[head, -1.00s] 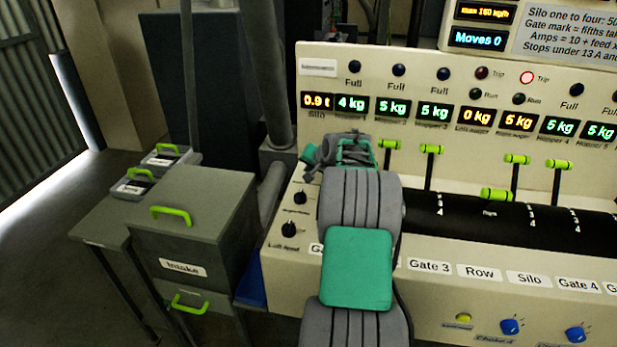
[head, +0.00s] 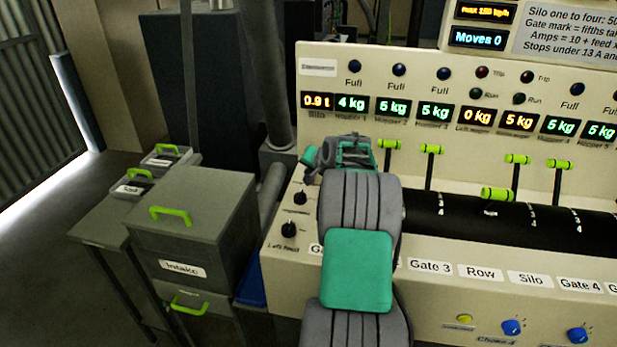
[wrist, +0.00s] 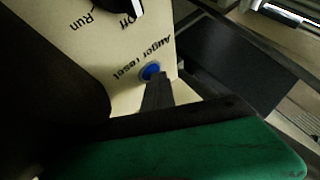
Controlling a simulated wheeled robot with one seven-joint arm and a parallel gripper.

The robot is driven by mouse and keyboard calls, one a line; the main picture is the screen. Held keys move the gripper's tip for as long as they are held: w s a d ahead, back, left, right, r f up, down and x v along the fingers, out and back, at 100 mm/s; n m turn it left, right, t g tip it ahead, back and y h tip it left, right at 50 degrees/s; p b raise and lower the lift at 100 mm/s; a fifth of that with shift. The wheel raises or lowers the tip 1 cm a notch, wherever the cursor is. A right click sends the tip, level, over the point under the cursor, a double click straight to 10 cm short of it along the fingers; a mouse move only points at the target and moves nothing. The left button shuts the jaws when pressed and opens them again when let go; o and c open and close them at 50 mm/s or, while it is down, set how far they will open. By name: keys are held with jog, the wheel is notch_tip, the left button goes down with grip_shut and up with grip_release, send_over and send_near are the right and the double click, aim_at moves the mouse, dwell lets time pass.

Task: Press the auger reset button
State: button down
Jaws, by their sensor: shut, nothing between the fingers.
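The auger reset button (wrist: 151,71) is a small round blue button on the cream panel, below the printed words "Auger reset" in the wrist view. The dark fingertips of my gripper (wrist: 157,92) are shut and empty. They reach up to the button's lower edge and cover part of it; whether they touch it I cannot tell. In the head view my gripper (head: 312,160) is at the panel's left end, partly behind my arm, and I cannot make out the button there. The right Trip lamp (head: 527,77) is dark, like the left Trip lamp (head: 481,72).
A black Run/Off knob (wrist: 122,6) sits near the button. Two black knobs (head: 301,197) are on the panel's left side. Green-handled gate levers (head: 432,149) stand right of my arm. The grey Intake bin (head: 190,215) stands left of the machine.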

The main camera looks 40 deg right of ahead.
dwell(0.3)
jog(key=shift+r+p, duration=0.5)
jog(key=shift+r, duration=0.25)
jog(key=shift+r+p, duration=1.4)
jog(key=shift+r, duration=1.15)
